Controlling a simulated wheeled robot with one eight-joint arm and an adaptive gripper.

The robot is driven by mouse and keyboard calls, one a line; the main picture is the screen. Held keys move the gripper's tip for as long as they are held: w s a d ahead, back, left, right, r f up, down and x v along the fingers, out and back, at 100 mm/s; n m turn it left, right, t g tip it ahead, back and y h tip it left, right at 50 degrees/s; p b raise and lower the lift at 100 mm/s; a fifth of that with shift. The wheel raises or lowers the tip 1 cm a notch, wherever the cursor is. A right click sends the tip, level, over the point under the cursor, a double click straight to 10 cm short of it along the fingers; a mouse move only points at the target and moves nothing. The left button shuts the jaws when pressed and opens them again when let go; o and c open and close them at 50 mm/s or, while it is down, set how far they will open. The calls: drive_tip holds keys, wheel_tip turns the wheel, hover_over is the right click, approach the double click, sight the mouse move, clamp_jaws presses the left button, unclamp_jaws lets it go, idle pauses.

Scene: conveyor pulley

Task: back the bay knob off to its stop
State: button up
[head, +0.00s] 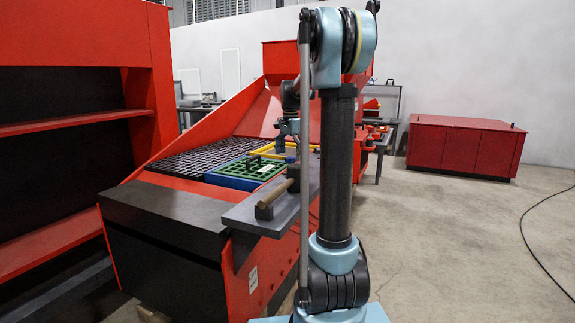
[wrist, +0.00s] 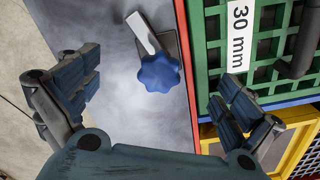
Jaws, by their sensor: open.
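The bay knob (wrist: 160,73) is a blue lobed knob in the wrist view, beside a light metal bar (wrist: 142,33) on a dark plate, over a grey panel (wrist: 125,125). My gripper (wrist: 158,95) is open, its two blue-padded fingers wide apart on either side of the knob in the picture. Nothing is between the pads but the knob, which looks farther away than the fingers; no contact shows. In the head view my gripper (head: 288,132) is small above the machine's trays, and the knob cannot be made out there.
A green grid (wrist: 285,45) labelled 30 mm and a yellow frame (wrist: 300,135) lie right of the panel. In the head view, a grey side shelf (head: 240,215) carries a hammer-like tool (head: 275,195). A red cabinet (head: 465,147) and a floor cable (head: 530,235) are at right, with open floor between.

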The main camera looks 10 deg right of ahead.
sight(290, 157)
drive_tip(key=shift+r, duration=3.45)
